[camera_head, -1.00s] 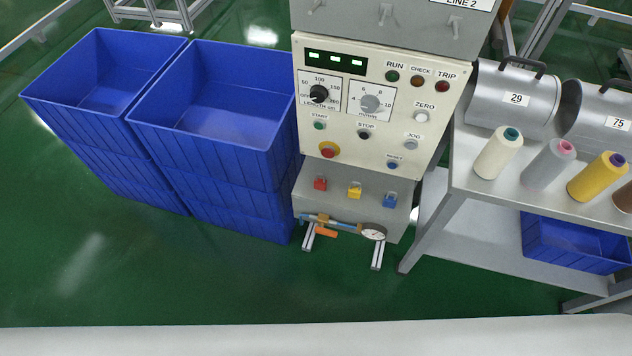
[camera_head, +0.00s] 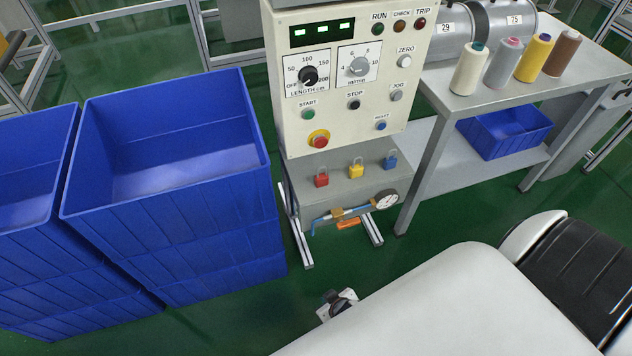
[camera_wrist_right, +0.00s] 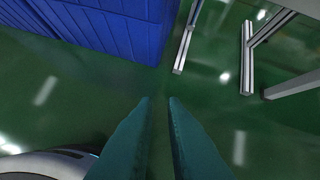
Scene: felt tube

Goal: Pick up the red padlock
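The red padlock (camera_head: 321,179) is on the grey lower ledge of the machine, at the left of a row of three padlocks. A yellow padlock (camera_head: 356,170) and a blue padlock (camera_head: 390,161) are to its right. My right gripper (camera_wrist_right: 160,100) shows in the right wrist view as two teal fingers with a narrow gap, with nothing between them. It points down over the green floor, away from the padlocks, and no padlock shows in that view. My left gripper is not in view.
Stacked blue crates (camera_head: 180,215) stand close left of the machine. The control panel (camera_head: 350,80) is above the padlocks. A pipe with a gauge (camera_head: 387,199) juts below them. A grey table (camera_head: 500,90) with thread cones stands right.

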